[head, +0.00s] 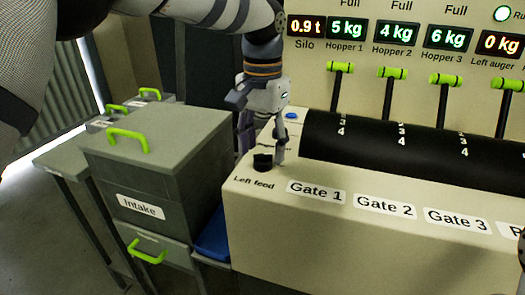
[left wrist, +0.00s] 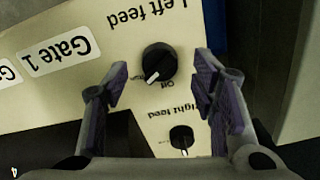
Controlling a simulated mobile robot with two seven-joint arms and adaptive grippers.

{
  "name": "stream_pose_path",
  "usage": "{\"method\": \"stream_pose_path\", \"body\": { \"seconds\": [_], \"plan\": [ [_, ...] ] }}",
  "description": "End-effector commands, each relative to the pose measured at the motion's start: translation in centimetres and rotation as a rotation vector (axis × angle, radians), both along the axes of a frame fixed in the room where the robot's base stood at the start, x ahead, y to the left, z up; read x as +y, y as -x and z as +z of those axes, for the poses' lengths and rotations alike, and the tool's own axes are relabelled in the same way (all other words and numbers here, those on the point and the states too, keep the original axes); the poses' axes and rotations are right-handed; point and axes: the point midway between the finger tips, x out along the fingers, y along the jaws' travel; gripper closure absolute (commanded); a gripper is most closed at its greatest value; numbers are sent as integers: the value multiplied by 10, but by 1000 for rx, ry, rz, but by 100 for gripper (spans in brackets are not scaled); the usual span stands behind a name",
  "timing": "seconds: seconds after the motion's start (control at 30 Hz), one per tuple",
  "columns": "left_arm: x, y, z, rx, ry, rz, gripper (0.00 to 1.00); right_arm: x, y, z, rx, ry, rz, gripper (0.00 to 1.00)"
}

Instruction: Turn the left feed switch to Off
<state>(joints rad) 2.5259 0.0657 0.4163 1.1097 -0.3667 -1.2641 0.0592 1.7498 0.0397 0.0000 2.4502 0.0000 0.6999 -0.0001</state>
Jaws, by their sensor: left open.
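The left feed switch is a black round knob (head: 263,162) on the cream panel's left corner, above the printed words "Left feed". It also shows in the left wrist view (left wrist: 160,60), where its white pointer line slants down and left, near the upside-down "Off" print. My left gripper (head: 261,156) is above the knob, fingers pointing down. A dark part at the head view's right edge may be my right gripper.
A second, smaller knob (left wrist: 181,138), labelled right feed, lies between the fingers' bases in the left wrist view. A grey Intake bin (head: 150,172) with green handles stands left of the panel. Gate levers (head: 341,68) and a black roller (head: 400,138) are to the right.

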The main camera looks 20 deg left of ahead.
Motion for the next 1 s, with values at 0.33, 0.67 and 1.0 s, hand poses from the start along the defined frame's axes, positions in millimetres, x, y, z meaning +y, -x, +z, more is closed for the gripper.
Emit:
{"method": "stream_pose_path", "body": {
  "seconds": [0.33,0.67,1.0],
  "plan": [
    [0,0,-21,-1,0,1,47,0,-2,2,-6,0,0,60],
    [0,0,-20,-1,-1,1,96,0,-2,1,-6,0,0,60],
    [0,0,-19,-2,-3,42,96,0,-4,4,-14,0,0,60]
  ]
}}
